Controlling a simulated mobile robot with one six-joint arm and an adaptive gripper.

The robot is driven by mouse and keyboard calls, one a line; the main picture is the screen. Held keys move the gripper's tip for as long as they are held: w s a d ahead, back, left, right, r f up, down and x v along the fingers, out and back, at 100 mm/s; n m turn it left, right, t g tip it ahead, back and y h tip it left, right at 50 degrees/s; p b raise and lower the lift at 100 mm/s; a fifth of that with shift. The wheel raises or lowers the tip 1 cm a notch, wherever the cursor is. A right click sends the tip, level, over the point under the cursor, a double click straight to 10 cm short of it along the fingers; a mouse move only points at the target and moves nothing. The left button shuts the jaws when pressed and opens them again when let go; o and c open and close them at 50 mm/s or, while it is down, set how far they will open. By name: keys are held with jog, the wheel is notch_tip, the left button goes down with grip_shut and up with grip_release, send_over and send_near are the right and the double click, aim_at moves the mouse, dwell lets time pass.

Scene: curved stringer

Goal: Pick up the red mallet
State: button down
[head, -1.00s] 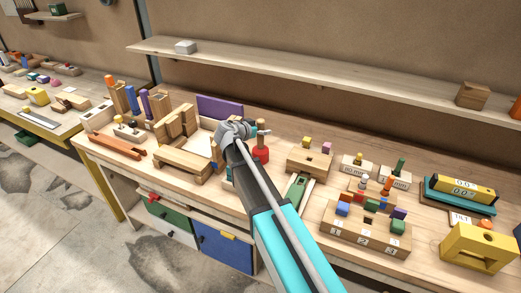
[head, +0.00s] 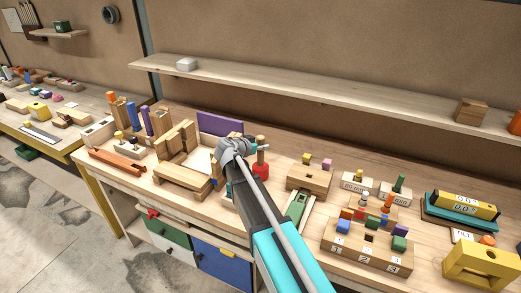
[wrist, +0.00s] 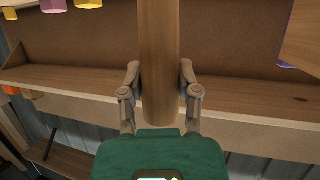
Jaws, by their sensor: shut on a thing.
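The red mallet stands upright on the workbench in the head view, its red head (head: 261,171) at the bottom and its wooden handle (head: 261,146) pointing up. My gripper (head: 262,148) reaches the handle from the left, above the red head. In the wrist view the round handle (wrist: 159,50) runs between the two fingers of my gripper (wrist: 160,76), which is shut on it. The mallet head is out of the wrist view. I cannot tell whether the mallet's head touches the bench.
A wooden block with pegs (head: 309,178) stands close to the mallet's right. A purple panel (head: 220,124) stands behind my gripper. Wooden frames (head: 183,180) lie to the left. A numbered block (head: 367,250) is at the front right. A long shelf (head: 320,92) runs along the back wall.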

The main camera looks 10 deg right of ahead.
jog(key=shift+r+p, duration=1.1)
jog(key=shift+r, duration=0.05)
jog(key=s+a+r+p, duration=0.8)
jog(key=s+r+p, duration=0.2)
jog(key=s, duration=0.1)
jog(key=shift+s+r, duration=0.2)
jog(key=shift+r, duration=0.05)
jog(key=shift+a, duration=0.1)
jog(key=shift+f, duration=0.1)
